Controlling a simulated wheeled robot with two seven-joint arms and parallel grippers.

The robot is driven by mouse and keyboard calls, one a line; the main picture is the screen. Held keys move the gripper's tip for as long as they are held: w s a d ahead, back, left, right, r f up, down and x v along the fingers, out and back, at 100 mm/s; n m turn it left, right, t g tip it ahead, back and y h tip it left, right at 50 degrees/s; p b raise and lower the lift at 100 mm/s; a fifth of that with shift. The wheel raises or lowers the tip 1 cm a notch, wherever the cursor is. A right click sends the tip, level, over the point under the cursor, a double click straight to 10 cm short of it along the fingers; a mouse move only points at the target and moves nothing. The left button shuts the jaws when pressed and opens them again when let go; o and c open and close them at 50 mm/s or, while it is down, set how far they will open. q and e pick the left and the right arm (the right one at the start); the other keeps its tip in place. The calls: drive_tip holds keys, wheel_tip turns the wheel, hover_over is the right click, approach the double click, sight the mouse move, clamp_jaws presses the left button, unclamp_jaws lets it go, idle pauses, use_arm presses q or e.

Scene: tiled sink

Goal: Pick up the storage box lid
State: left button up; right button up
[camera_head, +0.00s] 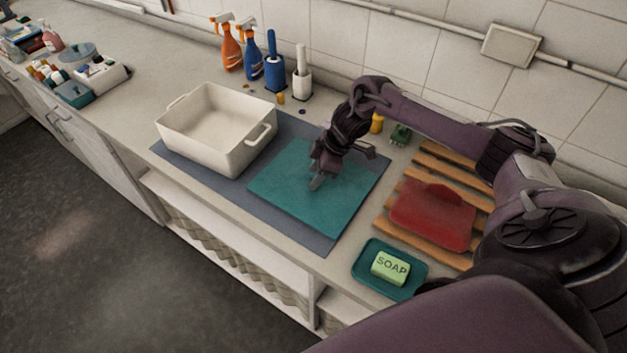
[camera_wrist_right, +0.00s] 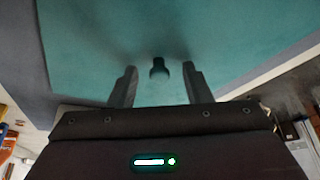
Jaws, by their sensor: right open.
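The storage box lid is a flat teal rectangle (camera_head: 290,205) lying on a grey-blue mat (camera_head: 312,241), to the right of the white storage box (camera_head: 205,138). My right gripper (camera_head: 318,183) is over the lid, pointing down, with its fingers apart. In the right wrist view the teal lid (camera_wrist_right: 230,40) fills most of the picture. A small dark knob (camera_wrist_right: 159,68) on the lid shows between and beyond the two open fingers (camera_wrist_right: 158,84). Nothing is held. I cannot tell whether the fingers touch the lid. My left gripper is not in view.
A wooden rack (camera_head: 447,172) with a red cloth-like piece (camera_head: 433,217) stands at right. A green soap bar (camera_head: 390,267) sits on a teal dish (camera_head: 362,277) in front. Spray bottles (camera_head: 251,58) and brushes line the wall.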

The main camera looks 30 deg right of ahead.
drive_tip(key=c, duration=0.8)
clamp_jaws()
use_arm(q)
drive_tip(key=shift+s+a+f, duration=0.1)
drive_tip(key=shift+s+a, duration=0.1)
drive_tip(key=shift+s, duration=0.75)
